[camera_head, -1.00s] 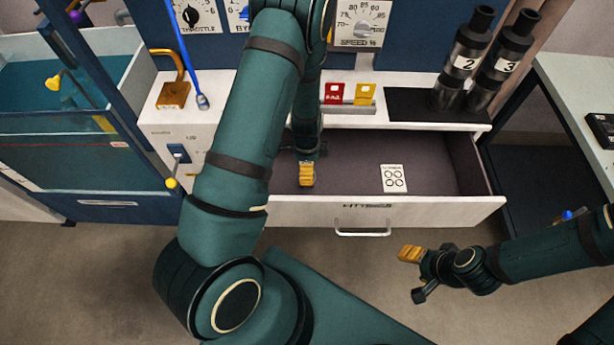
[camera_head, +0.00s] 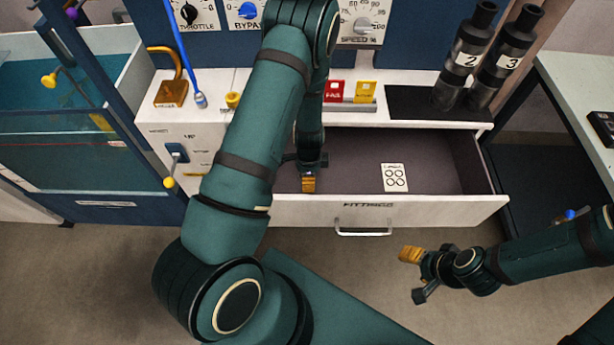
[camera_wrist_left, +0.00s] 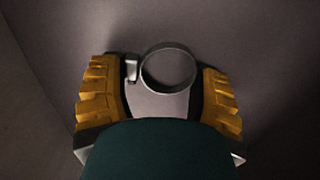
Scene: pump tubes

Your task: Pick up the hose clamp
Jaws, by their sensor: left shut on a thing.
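The hose clamp (camera_wrist_left: 168,45) is a thin metal ring with a small screw housing at its left side. In the left wrist view it sits between the orange-padded fingers of my left gripper (camera_wrist_left: 163,92), which is shut on it. In the head view my left gripper (camera_head: 308,183) reaches down into the open drawer, near its front left. The clamp cannot be made out there. My right gripper (camera_head: 410,254) hangs in front of the drawer at the right, away from the clamp; its finger gap is not clear.
The open drawer (camera_head: 440,203) holds a white card with ring drawings (camera_head: 395,178). Red (camera_head: 334,92) and yellow (camera_head: 365,92) tags stand on the ledge above. Black cylinders marked 2 (camera_head: 467,60) and 3 (camera_head: 507,62) stand at the right. A water tank (camera_head: 60,120) is at the left.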

